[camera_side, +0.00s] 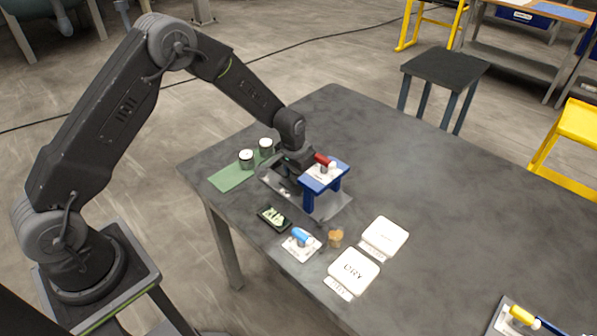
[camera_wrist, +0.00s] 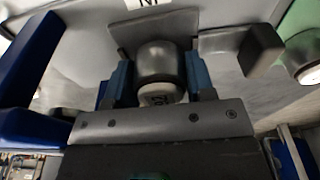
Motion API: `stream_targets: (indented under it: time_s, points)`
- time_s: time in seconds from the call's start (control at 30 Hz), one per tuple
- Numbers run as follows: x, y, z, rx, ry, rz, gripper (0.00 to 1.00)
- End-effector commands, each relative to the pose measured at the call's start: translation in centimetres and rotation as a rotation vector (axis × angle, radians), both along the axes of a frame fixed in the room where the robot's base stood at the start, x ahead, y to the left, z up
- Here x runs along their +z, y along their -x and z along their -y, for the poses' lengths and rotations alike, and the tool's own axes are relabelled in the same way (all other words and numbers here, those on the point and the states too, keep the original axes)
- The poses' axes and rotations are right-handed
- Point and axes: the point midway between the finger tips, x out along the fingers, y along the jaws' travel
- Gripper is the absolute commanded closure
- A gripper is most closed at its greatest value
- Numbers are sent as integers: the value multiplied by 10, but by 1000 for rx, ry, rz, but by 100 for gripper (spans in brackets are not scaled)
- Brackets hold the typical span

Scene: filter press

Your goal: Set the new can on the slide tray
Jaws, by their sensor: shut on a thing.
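My gripper (camera_wrist: 160,85) shows in the wrist view with its two blue fingers shut on a silver can (camera_wrist: 158,60) with a pale, marked end. The can sits between the fingers, in front of a grey metal piece (camera_wrist: 124,36) that looks like the slide tray. I cannot tell whether the can rests on it. In the side view my gripper (camera_side: 290,164) is low beside the blue press (camera_side: 309,201), over its grey base plate (camera_side: 336,208). The held can is hidden there by the gripper and press.
Two cans (camera_side: 246,159) (camera_side: 265,147) stand on a green mat (camera_side: 229,180) left of the press. A red handle (camera_side: 323,160) tops the press.

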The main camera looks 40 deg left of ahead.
Motion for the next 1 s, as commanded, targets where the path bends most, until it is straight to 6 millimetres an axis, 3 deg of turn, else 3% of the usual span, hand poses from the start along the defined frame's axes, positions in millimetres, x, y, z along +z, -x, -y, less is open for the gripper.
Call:
stream_targets:
  time_s: [1.0]
  points:
    - [-14,0,0,0,0,0,77]
